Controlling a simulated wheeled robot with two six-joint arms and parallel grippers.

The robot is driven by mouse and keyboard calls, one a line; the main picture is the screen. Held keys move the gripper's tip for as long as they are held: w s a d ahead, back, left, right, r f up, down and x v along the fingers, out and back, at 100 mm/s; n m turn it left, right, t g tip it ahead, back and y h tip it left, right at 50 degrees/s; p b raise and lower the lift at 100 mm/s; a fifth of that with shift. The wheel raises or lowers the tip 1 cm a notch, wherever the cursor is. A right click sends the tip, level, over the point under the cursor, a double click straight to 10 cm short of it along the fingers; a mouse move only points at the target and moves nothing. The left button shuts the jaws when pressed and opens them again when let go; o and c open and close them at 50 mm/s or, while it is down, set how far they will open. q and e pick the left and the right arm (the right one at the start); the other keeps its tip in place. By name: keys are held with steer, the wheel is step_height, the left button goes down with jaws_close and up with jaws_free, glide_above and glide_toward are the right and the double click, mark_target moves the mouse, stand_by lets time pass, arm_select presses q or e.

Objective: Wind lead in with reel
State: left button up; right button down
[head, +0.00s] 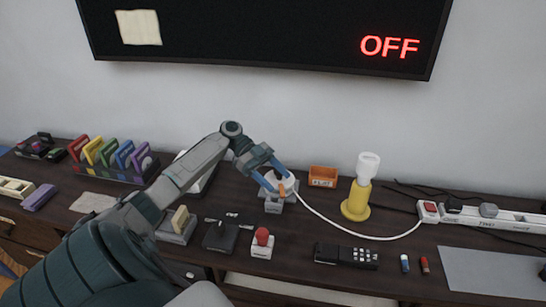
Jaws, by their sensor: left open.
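A small white and grey reel (274,204) stands on the dark wooden table near the middle, with an orange part at its top. A white lead (335,223) runs from the reel in a curve to the right, ending near a white block with a red part (428,211) beside the power strip (495,217). My left gripper (279,185) is open, its blue-tipped fingers at the reel's top and partly hiding it. I cannot tell whether they touch it. My right gripper is not in view.
An orange bin (323,176) stands behind the reel, and a yellow lamp (357,199) right of it. In front are a red-button box (262,243), a dark box (221,236) and a black remote (346,256). A grey mat (495,274) lies at right.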

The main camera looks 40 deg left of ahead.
arm_select(q)
steer(key=s+d, duration=0.3)
steer(key=s, duration=0.1)
steer(key=shift+d+r, duration=0.25)
steer(key=shift+d, duration=0.1)
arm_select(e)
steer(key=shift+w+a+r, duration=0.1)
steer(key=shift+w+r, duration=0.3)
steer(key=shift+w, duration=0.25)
